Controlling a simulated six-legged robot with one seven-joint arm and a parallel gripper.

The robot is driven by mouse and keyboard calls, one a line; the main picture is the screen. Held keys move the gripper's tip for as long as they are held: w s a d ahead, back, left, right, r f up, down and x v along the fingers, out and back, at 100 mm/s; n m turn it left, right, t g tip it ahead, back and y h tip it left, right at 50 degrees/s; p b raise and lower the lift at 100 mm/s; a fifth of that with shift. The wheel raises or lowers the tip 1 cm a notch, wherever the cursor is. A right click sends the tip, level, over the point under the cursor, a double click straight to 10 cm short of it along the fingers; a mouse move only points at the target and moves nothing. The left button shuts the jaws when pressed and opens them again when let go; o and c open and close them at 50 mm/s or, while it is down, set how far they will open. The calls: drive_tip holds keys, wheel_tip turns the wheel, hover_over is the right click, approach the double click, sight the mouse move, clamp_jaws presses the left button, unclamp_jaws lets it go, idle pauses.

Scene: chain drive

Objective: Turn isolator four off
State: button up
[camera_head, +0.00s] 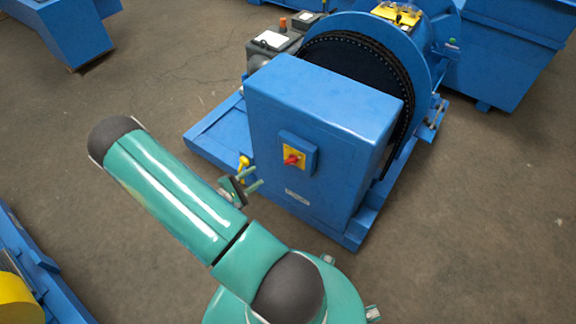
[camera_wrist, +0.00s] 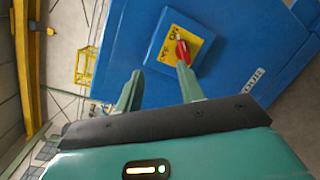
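The isolator (camera_head: 293,157) is a red rotary knob on a yellow plate, in a blue box on the front of a blue cabinet. In the wrist view the yellow plate (camera_wrist: 170,46) shows the words OFF and ON, and the red knob (camera_wrist: 182,50) lies along it. I cannot tell for sure which word it points at. My gripper (camera_head: 254,180) is open and empty, left of the isolator in the head view. In the wrist view my gripper (camera_wrist: 159,72) has its right fingertip overlapping the knob's lower end; contact cannot be told.
A small yellow part (camera_head: 243,163) shows beside my gripper. Grey boxes (camera_head: 272,42) stand behind left. Bare floor lies right.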

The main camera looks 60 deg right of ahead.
sight(290, 164)
drive_tip(key=s+d+f+n+t+h, duration=0.2)
drive_tip(key=s+f+n+t, duration=0.15)
drive_tip(key=f, duration=0.45)
drive_tip(key=shift+g, duration=0.25)
drive_tip(key=d, duration=0.4)
drive_tip(key=s+d, duration=0.1)
drive_tip(key=d, duration=0.4)
drive_tip(key=s+d, duration=0.1)
drive_tip(key=d, duration=0.3)
drive_tip(key=shift+s+d+f, duration=0.15)
drive_tip(key=shift+d, duration=0.1)
clamp_jaws()
